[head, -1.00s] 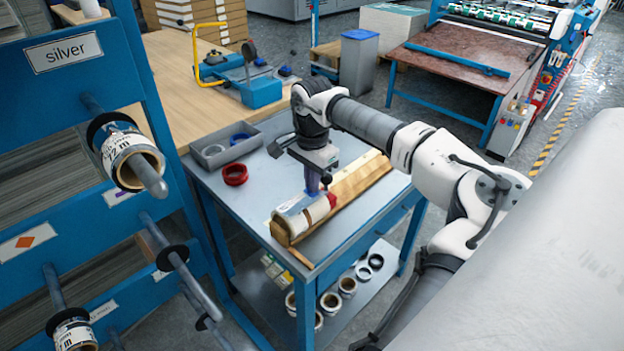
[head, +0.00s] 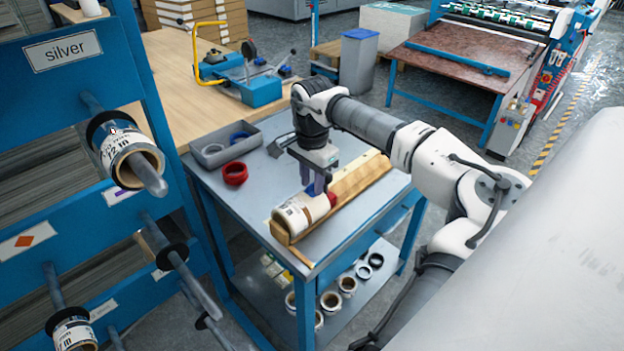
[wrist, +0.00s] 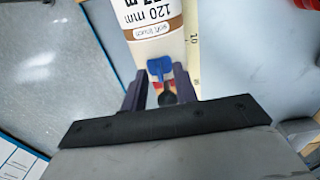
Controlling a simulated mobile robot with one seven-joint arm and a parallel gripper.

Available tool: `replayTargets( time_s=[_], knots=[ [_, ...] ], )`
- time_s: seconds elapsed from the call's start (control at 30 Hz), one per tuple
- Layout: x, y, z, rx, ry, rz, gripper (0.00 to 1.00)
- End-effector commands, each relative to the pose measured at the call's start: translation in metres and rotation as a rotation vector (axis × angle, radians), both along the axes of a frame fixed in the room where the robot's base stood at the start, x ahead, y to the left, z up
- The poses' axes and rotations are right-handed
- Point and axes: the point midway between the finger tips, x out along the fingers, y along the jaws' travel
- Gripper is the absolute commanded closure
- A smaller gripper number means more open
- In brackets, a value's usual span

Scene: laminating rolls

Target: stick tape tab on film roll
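The film roll (head: 296,217), white-labelled with a brown core, lies in the near end of a wooden cradle (head: 358,183) on the blue-framed table. In the wrist view the roll (wrist: 153,22) reads "120 mm". My gripper (head: 316,190) is just above the roll's far part, pointing down. In the wrist view its dark fingers (wrist: 160,78) stand apart. A small blue tape tab (wrist: 160,67) shows between the fingertips, against the roll; whether it is fully stuck down is hard to tell. The tab is hidden in the head view.
A red tape ring (head: 235,173) and a grey tray (head: 226,145) with a blue ring lie on the table's left. A rack (head: 95,215) with rolls on pegs stands at the left. Several rolls sit on the lower shelf (head: 262,300).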

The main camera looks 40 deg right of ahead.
Motion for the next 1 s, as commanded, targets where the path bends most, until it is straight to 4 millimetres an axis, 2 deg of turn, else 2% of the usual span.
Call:
replayTargets(
  time_s=[0.17,0.5,0.63,0.8,1.0],
  knots=[
    [0.001,-0.001,0.016,-0.004,-0.001,-0.001,0.71],
    [0.001,0.000,0.091,-0.004,-0.003,0.000,0.71],
    [0.000,0.000,0.115,-0.002,-0.002,-0.001,0.71],
    [0.000,0.000,0.133,-0.001,0.000,0.000,0.71],
    [0.000,0.000,0.138,0.000,-0.001,0.001,0.71]
  ],
)
